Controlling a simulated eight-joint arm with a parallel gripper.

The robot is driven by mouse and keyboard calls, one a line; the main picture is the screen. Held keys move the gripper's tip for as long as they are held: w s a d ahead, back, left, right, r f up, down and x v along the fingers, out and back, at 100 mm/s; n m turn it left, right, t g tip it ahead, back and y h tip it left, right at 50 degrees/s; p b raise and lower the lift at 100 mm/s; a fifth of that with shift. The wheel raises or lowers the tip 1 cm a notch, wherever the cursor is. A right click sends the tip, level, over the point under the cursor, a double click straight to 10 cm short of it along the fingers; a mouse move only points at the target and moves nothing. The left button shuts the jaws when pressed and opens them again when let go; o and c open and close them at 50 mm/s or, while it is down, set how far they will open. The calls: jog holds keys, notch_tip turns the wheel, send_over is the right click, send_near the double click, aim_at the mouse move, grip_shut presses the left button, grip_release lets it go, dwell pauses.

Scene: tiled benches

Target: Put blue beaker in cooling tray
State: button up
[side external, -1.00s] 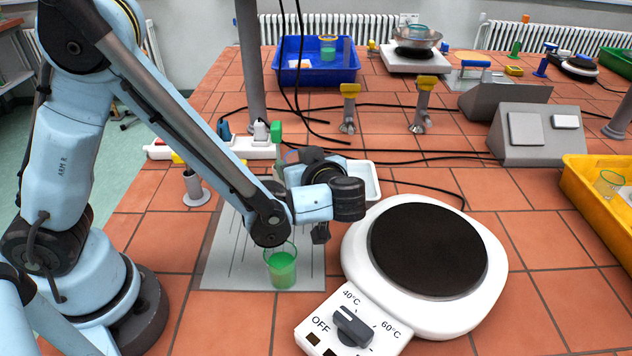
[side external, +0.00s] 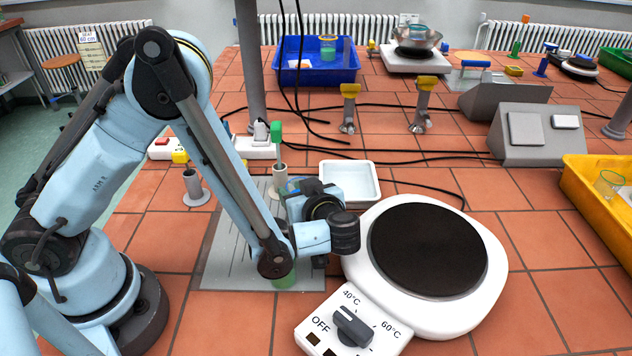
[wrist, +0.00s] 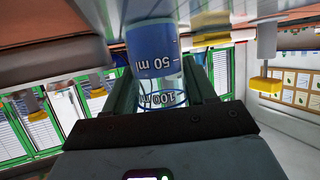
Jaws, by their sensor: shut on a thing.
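The blue beaker (wrist: 153,65), marked 50 ml and 100 ml, stands between the two fingers of my gripper (wrist: 162,82) in the wrist view, with blue liquid in it. My gripper is shut on it. A white shallow tray (side external: 350,203), likely the cooling tray, lies behind my wrist and looks empty.
A beaker of green liquid (side external: 284,283) is close by, mostly hidden by my arm. The white hot plate (side external: 490,290) is just right of my gripper. A power strip (side external: 245,150) and cables lie behind. A yellow crate (side external: 600,215) is at right.

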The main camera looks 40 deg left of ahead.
jog(key=o, duration=1.1)
jog(key=shift+f, duration=0.1)
